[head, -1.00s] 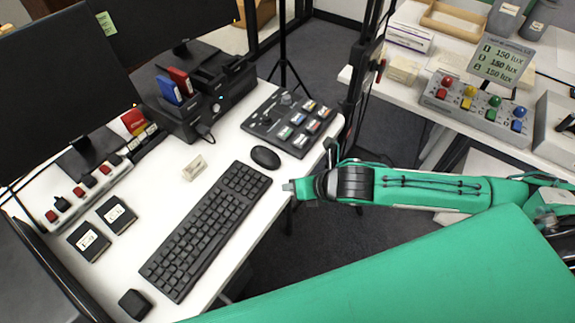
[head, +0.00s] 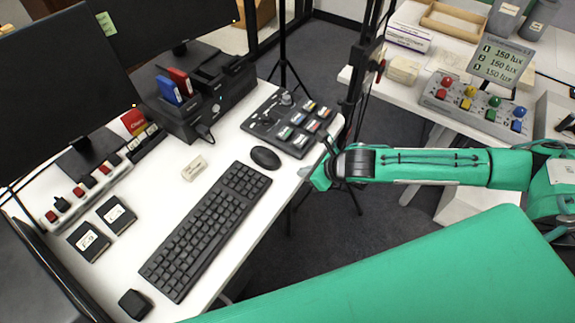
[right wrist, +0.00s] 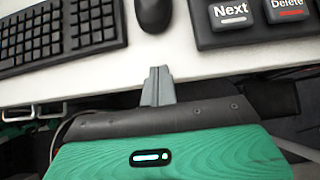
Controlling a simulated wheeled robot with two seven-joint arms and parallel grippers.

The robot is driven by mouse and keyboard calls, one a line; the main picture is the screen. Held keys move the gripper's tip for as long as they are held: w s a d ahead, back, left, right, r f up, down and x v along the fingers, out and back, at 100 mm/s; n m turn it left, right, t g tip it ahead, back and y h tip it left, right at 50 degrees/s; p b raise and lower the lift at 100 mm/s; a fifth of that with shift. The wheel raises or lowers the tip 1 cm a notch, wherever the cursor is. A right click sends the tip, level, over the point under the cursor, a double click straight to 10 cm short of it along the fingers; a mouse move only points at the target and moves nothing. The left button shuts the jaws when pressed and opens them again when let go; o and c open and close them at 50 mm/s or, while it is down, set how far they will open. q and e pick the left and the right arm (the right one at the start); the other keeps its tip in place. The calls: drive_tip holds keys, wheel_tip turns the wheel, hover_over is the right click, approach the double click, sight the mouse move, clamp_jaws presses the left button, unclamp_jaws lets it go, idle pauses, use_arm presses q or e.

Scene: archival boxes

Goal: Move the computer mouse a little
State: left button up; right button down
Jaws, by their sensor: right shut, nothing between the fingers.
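The black computer mouse (head: 265,158) lies on the white desk (head: 160,215), just beyond the upper right end of the black keyboard (head: 205,230). It also shows at the top of the right wrist view (right wrist: 153,14), partly cut off by the frame edge. My right gripper (head: 304,171) is at the desk's right edge, to the right of the mouse and apart from it. In the right wrist view its grey fingers (right wrist: 158,84) are together and empty, pointing toward the mouse across a strip of bare desk. My left gripper is not in view.
A black button panel (head: 290,122) lies behind the mouse, close to the desk edge. A small beige block (head: 194,168) sits left of the mouse. A dark tripod stand (head: 283,60) rises beyond the desk.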

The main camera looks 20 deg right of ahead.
sight(279, 167)
drive_tip(key=x, duration=0.3)
drive_tip(key=shift+a+f, duration=0.1)
drive_tip(key=shift+w+a+r+p, duration=0.1)
drive_tip(key=shift+w+a+p, duration=0.05)
drive_tip(key=shift+w+a, duration=0.3)
drive_tip(key=shift+w+a+r+p, duration=0.15)
drive_tip(key=shift+w+a, duration=0.1)
drive_tip(key=shift+w, duration=0.25)
drive_tip(key=shift+w+a+f, duration=0.1)
drive_tip(key=shift+w+a, duration=0.3)
drive_tip(key=shift+w, duration=0.15)
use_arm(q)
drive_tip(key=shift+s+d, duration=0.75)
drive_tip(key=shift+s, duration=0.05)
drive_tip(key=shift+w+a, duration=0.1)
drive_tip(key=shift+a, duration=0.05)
